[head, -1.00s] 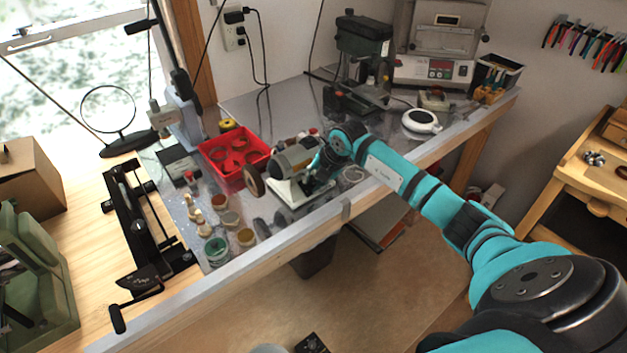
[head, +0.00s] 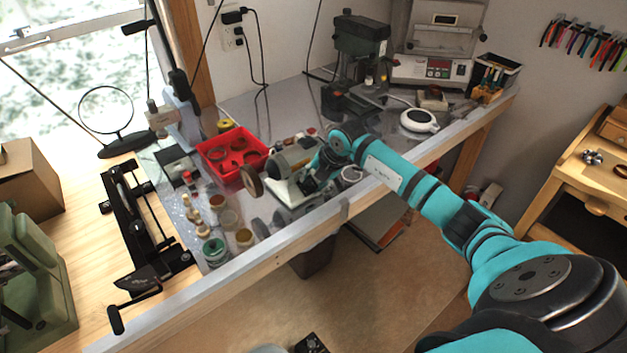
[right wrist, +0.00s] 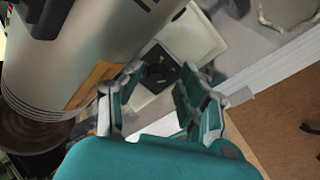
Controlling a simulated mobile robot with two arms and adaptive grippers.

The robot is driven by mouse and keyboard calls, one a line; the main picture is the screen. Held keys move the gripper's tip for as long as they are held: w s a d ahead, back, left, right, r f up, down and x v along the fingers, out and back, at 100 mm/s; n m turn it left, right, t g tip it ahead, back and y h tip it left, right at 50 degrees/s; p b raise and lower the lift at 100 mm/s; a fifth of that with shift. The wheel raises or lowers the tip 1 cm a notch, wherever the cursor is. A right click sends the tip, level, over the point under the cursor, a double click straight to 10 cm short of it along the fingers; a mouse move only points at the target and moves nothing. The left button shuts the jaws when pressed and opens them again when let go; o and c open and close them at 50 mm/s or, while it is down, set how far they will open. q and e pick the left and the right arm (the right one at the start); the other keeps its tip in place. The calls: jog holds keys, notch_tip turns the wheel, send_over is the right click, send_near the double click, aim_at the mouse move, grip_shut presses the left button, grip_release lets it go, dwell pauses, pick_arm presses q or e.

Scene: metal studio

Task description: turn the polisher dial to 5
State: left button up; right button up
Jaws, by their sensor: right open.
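The polisher (head: 293,157) stands on the metal bench top, with a grey motor body, a white base and a brown wheel at its left end. In the right wrist view its grey body (right wrist: 80,50) fills the upper left. Its black dial (right wrist: 158,73) sits on the base, between and just beyond my fingertips. The number it points to is too small to read. My right gripper (right wrist: 158,108) is open around the line to the dial, with no visible contact. In the head view the right gripper (head: 311,182) is at the polisher's front, partly hidden by my arm. My left gripper is not in view.
A red tray (head: 232,157) stands behind and left of the polisher. Several small jars (head: 214,250) stand to its left. A green drill press (head: 360,60) and a white round device (head: 419,121) stand farther right. The bench's front edge (head: 290,240) runs just before the polisher.

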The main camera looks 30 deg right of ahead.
jog(key=v, duration=0.8)
dwell(0.4)
